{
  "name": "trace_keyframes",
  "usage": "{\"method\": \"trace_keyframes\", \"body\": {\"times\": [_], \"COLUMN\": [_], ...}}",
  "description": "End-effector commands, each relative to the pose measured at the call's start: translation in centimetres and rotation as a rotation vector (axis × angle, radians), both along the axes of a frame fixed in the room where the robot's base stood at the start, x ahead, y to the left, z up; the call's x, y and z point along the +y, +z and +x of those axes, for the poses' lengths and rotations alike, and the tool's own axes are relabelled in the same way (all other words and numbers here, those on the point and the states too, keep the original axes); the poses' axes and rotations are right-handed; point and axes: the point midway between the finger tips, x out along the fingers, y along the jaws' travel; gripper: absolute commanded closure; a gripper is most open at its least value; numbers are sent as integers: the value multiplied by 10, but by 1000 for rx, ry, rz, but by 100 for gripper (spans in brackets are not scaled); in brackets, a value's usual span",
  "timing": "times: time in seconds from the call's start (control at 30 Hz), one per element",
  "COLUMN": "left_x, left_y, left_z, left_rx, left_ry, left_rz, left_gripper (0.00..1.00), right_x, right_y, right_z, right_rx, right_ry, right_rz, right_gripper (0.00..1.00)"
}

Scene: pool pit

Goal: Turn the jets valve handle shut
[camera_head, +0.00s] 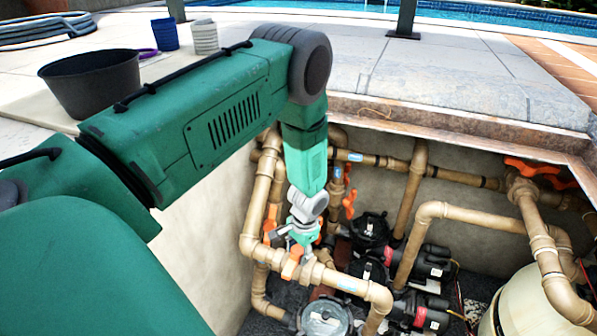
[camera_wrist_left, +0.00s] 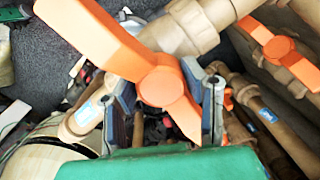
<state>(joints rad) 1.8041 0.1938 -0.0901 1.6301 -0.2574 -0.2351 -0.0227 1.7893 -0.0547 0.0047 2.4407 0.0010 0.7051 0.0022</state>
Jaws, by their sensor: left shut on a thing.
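An orange valve handle (camera_head: 291,264) sits on a tan pipe in the pit. In the left wrist view the handle (camera_wrist_left: 160,86) is large, a two-armed bar with a round hub. One arm reaches to the upper left and the short arm points down right. My left gripper (camera_head: 304,240) reaches down onto it from above. In the left wrist view my left gripper's fingers (camera_wrist_left: 168,105) stand on either side of the handle near its hub, shut on it. My right gripper is not in view.
A second orange handle (camera_wrist_left: 280,48) is at the right in the left wrist view. Several tan pipes, black pumps (camera_head: 370,232) and a cream tank (camera_head: 515,300) crowd the pit. A stone edge (camera_head: 450,125) bounds it. A black tub (camera_head: 92,82) and cups (camera_head: 165,34) stand on the deck.

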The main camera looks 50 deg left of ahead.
Motion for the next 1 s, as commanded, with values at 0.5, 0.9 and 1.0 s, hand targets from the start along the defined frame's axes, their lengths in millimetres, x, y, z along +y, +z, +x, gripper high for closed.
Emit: {"method": "trace_keyframes", "body": {"times": [0.5,0.9,1.0], "left_x": [-2,-2,-2], "left_y": [0,0,0], "left_z": [3,2,2], "left_rx": [11,13,14], "left_ry": [-281,-313,-313], "left_rz": [-8,-8,-8], "left_gripper": [100,100,100], "right_x": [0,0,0], "right_y": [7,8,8], "right_z": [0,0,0], "right_rx": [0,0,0], "right_ry": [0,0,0], "right_rz": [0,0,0], "right_gripper": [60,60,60]}}
